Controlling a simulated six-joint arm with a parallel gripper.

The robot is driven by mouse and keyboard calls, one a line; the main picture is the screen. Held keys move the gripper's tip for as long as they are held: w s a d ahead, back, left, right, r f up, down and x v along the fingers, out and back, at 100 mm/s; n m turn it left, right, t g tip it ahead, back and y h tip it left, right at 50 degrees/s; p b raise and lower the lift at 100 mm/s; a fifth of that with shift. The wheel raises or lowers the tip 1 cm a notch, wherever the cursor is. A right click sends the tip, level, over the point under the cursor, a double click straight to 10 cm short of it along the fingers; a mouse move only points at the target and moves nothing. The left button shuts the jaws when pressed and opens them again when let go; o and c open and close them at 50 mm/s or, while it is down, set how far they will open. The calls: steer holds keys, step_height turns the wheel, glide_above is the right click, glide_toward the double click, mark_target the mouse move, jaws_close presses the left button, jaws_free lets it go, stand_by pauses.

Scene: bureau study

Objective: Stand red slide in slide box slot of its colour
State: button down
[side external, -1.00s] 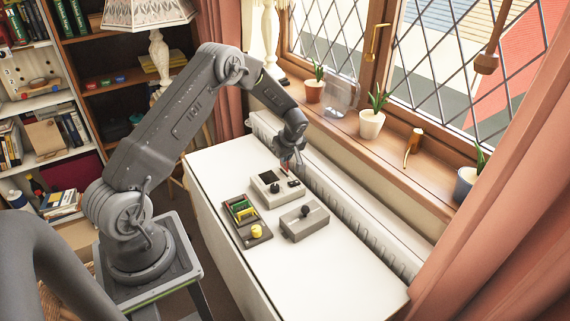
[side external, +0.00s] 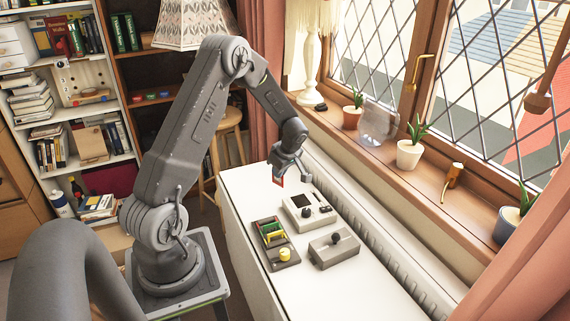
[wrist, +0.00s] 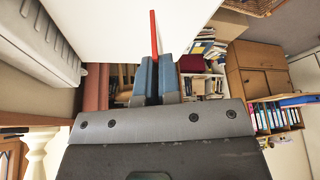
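The red slide (side external: 278,180) is held in my gripper (side external: 281,173), above the far end of the white table. In the wrist view my gripper's blue fingers (wrist: 158,77) are closed around the red slide (wrist: 154,33), a thin upright strip seen edge-on. The dark slide box (side external: 275,263) is on the table, below and nearer the camera than my gripper. A red slot cannot be made out at this size.
A beige device with a dark screen (side external: 297,214) stands beside the slide box, close to my gripper. A grey box with a black knob (side external: 334,254) sits to the right. The near part of the white table (side external: 350,295) is clear. A radiator and window sill run along the right.

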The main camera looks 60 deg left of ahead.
steer(key=shift+s+d+f+n+g+h, duration=0.55)
steer(key=shift+s+d+f+n, duration=0.6)
steer(key=shift+n, duration=1)
steer(key=shift+s+d+f+n+g+h, duration=0.3)
steer(key=shift+s+d+f+n+h, duration=0.65)
steer(key=shift+n, duration=1.25)
steer(key=shift+s+d+f+n+g+h, duration=0.5)
steer(key=shift+s+d+f+n, duration=0.8)
steer(key=shift+n, duration=0.85)
steer(key=shift+f, duration=1.4)
steer(key=c, duration=1)
jaws_free()
steer(key=shift+r, duration=3.5)
